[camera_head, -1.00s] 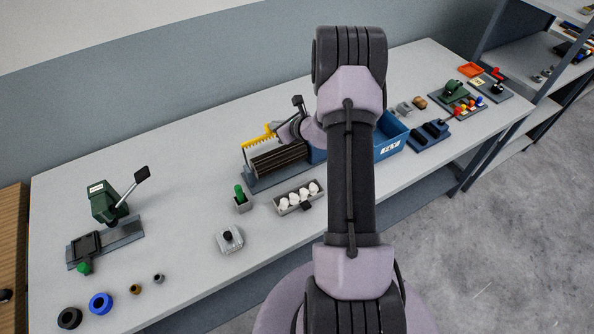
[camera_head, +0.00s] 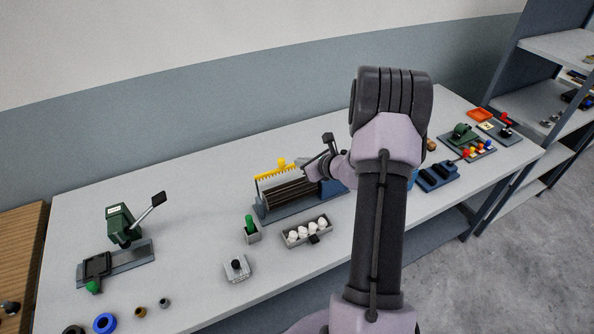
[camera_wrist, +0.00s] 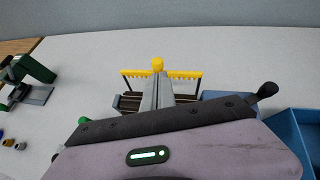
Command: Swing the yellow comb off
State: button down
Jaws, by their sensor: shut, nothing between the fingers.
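The yellow comb (camera_head: 275,174) is a toothed bar with a yellow knob on top, along the back side of the dark ribbed roller bed (camera_head: 296,192). In the wrist view the comb (camera_wrist: 186,75) spans across the picture, teeth down, with its knob (camera_wrist: 157,64) at the middle. My gripper (camera_wrist: 157,78) is shut and empty. Its fingertips lie just in front of the knob and hide the comb's middle; I cannot tell whether they touch it. In the head view my gripper (camera_head: 306,171) is partly hidden by its own wrist, at the right part of the comb.
A grey tray of white pieces (camera_head: 290,243) and a box with a green knob (camera_head: 253,239) stand in front. A green lever press (camera_head: 121,226) is at left. A blue bin (camera_wrist: 297,130) is close at right. The bench behind the comb is clear.

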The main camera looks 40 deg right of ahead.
jog(key=s+r, duration=0.2)
jog(key=r, duration=0.1)
jog(key=s+r, duration=0.1)
jog(key=shift+d+r+p, duration=0.3)
jog(key=shift+d, duration=0.1)
